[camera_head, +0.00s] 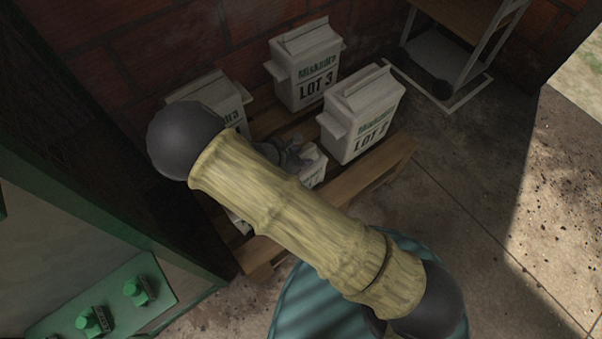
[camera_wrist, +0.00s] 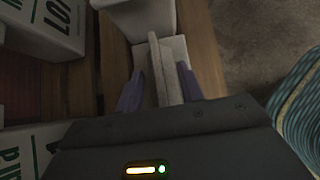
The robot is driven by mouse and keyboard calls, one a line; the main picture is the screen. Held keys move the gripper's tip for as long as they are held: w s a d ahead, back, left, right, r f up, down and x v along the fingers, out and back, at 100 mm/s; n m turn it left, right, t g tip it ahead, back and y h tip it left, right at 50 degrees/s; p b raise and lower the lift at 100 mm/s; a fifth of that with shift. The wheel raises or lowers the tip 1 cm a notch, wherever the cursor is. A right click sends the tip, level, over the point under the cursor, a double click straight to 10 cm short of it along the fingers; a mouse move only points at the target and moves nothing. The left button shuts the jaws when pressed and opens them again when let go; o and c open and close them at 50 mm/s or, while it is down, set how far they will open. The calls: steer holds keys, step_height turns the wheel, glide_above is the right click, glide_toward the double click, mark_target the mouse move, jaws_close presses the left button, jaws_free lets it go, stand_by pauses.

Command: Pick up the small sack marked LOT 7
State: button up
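A small pale sack (camera_wrist: 172,58) with a raised top fold stands below my gripper (camera_wrist: 160,72) in the wrist view. The two purple-grey fingers stand on either side of the fold, with a visible gap, so the gripper looks open around it. No lot marking is visible on this sack. In the head view, the small sack (camera_head: 316,169) shows just right of my gripper (camera_head: 297,158), and my arm hides much of both.
A wooden pallet (camera_head: 352,184) bears larger sacks, including one marked LOT 3 (camera_head: 307,70) and a neighbour (camera_head: 361,117) close to the right. Another sack (camera_head: 207,88) is partly behind my arm. A cart (camera_head: 440,62) stands at the back. Floor right of the pallet is clear.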

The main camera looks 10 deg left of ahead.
jaws_close()
steer(key=shift+s+f, duration=0.1)
stand_by(1.4)
